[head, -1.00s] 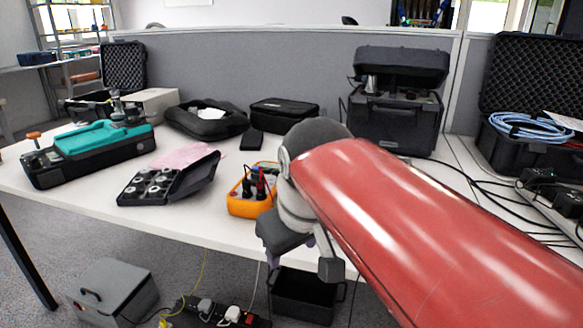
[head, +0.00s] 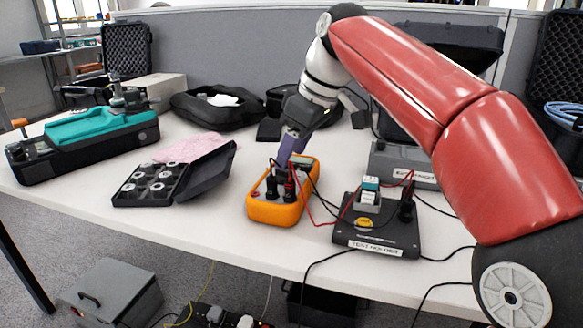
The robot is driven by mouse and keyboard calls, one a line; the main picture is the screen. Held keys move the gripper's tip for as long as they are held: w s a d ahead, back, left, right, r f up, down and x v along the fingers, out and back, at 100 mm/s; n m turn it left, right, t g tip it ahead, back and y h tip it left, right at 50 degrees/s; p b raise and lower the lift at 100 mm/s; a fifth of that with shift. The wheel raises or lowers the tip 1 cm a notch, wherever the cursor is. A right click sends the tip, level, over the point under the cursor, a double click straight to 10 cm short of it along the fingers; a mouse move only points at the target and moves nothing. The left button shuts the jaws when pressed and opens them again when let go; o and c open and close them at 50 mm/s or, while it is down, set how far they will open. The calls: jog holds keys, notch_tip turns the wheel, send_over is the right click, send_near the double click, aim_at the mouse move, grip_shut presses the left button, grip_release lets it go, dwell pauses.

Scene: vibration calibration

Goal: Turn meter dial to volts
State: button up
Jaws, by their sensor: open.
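The meter (head: 277,212) is a yellow-orange handheld unit lying on the white table, in the middle of the head view. Black and red plugs stand in its near end, with leads running off to the right. My gripper (head: 285,162) is over the meter, pointing down, with its purple-grey fingers close above or at the meter's face. It is open, though the gap between the fingers is hard to see. The dial is hidden behind the fingers and plugs, so its setting cannot be read. Whether the fingers touch the meter cannot be told.
A black test holder (head: 377,236) with wires stands right of the meter, and a grey box (head: 402,165) is behind it. An open black case of round weights (head: 160,184) lies to the left. A teal-and-black device (head: 85,140) is farther left. Loose leads cross the table's right side.

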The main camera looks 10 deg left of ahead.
aim_at(285, 171)
jog(key=shift+b+x, duration=0.4)
jog(key=shift+x, duration=1.6)
jog(key=c, duration=1)
jog(key=shift+o, duration=0.2)
jog(key=shift+s+r+m, duration=0.1)
jog(key=shift+m, duration=0.2)
jog(key=m+p, duration=0.1)
jog(key=m, duration=0.1)
jog(key=m+t+p, duration=0.1)
jog(key=m, duration=0.1)
jog(key=shift+s+a+r+t+h, duration=0.1)
jog(key=shift+t+h, duration=0.2)
jog(key=shift+h, duration=0.1)
jog(key=shift+m+t+h+p, duration=0.4)
jog(key=shift+m+p, duration=0.6)
jog(key=shift+m, duration=0.6)
